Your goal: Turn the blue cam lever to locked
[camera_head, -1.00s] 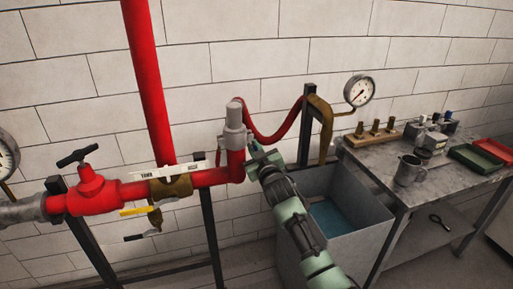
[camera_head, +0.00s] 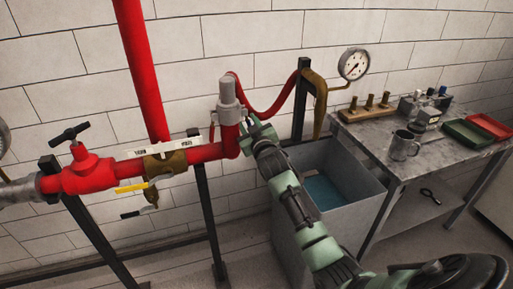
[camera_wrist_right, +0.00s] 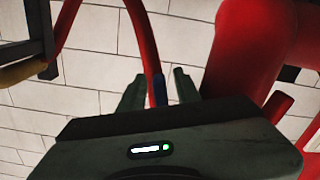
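The blue cam lever (camera_wrist_right: 160,91) shows in the right wrist view as a narrow blue strip between my two finger tips, in front of the red hose. A gap shows on each side of it, so the fingers look open around it. My right gripper (camera_head: 252,124) is beside the grey coupling (camera_head: 229,98) on top of the upright red pipe end in the head view. The lever is hidden or too small to make out there. Whether the fingers touch it I cannot tell. My left gripper is not in view.
A red hose (camera_head: 272,138) arcs from the coupling to a brown hook on a dark post (camera_head: 299,105). A grey open tank (camera_head: 350,220) stands below my right arm. A bench (camera_head: 372,128) with a mug (camera_head: 404,146) and trays is at right. The red valve (camera_head: 88,172) is at left.

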